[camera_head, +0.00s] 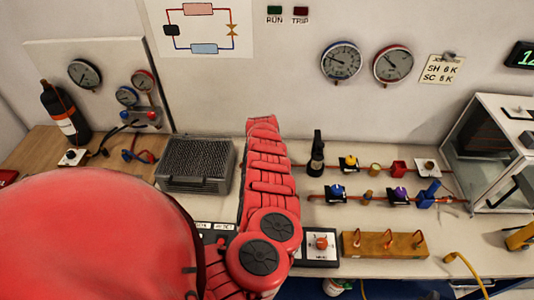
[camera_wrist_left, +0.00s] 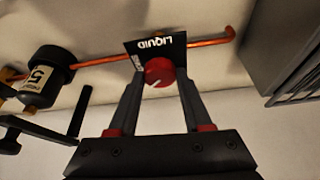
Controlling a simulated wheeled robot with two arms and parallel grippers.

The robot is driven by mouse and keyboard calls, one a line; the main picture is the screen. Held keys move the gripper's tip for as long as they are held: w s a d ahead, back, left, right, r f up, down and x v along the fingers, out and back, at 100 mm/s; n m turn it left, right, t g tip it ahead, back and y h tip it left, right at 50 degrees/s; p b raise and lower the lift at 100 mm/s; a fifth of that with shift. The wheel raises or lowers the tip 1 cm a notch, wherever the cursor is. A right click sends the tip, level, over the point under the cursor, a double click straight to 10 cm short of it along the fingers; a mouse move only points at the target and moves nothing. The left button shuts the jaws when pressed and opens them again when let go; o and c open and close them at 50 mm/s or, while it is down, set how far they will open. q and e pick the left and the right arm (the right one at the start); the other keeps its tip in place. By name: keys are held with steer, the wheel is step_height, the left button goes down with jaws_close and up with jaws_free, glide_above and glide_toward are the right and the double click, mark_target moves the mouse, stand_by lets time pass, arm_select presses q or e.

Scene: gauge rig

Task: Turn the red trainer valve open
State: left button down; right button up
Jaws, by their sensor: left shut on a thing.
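The red valve knob (camera_wrist_left: 158,72) shows in the left wrist view, in front of a black plate marked LIQUID (camera_wrist_left: 157,48) on a copper pipe (camera_wrist_left: 202,43). A white line on the knob's face runs at a slant. My left gripper (camera_wrist_left: 158,80) has one finger on each side of the knob and is shut on it. In the head view my red arm reaches up the middle of the bench and hides the left gripper and this knob. My right gripper is in neither view.
In the wrist view a black canister (camera_wrist_left: 45,77) sits on the pipe at left and a grey finned box (camera_wrist_left: 290,50) stands at right. The head view shows the finned unit (camera_head: 197,165), several coloured valves, a wooden block (camera_head: 384,244) and a white glazed cabinet (camera_head: 512,108).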

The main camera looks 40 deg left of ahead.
arm_select(q)
steer(key=shift+w+d+f+n+y+b, duration=0.1)
steer(key=shift+w+n+y+b, duration=0.15)
steer(key=shift+n+b, duration=0.55)
steer(key=n+g+y+b, duration=0.1)
steer(key=n+b, duration=0.3)
steer(key=b, duration=0.2)
steer(key=n+g+y+b, duration=0.1)
steer(key=n+b, duration=0.2)
steer(key=b, duration=0.4)
steer(key=shift+f+n+g, duration=0.15)
steer(key=shift+n+g, duration=0.15)
steer(key=shift+n, duration=0.1)
steer(key=shift+d+r+n+b, duration=0.1)
steer(key=shift+r+n+b, duration=0.25)
steer(key=shift+b, duration=0.3)
steer(key=shift+f, duration=0.1)
steer(key=shift+c, duration=1.6)
jaws_free()
steer(key=shift+d+r, duration=0.15)
steer(key=shift+r, duration=0.35)
steer(key=b+v, duration=0.3)
steer(key=v, duration=1.3)
steer(key=shift+w+r, duration=0.2)
